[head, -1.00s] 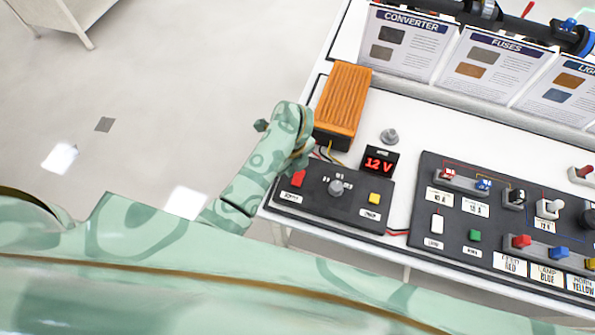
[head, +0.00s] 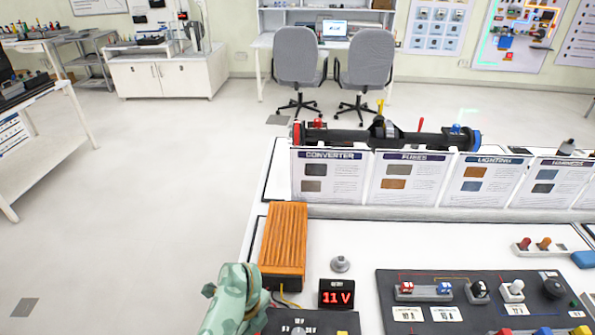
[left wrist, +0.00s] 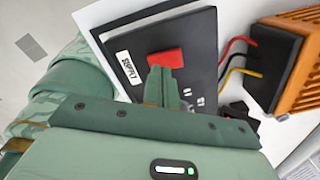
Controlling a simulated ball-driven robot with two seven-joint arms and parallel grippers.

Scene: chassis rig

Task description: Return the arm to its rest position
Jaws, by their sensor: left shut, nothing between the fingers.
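My left gripper (left wrist: 163,82) shows in the left wrist view with its green fingers shut and empty. The fingertips lie in the picture just below the red switch (left wrist: 165,58) of the black supply panel (left wrist: 190,30); I cannot tell whether they touch it. In the head view my left forearm or wrist (head: 232,300) rises from the bottom edge, left of the orange-ribbed converter box (head: 285,240), and its fingers are hidden. The panel (head: 285,322) is mostly cut off there. My right gripper is in neither view.
A red display (head: 337,295) reads 11 V beside a grey knob (head: 340,264). A black switch board (head: 450,318) lies to the right. Info cards (head: 330,190) and a dark tube (head: 350,138) stand at the bench's back. The floor at left is clear.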

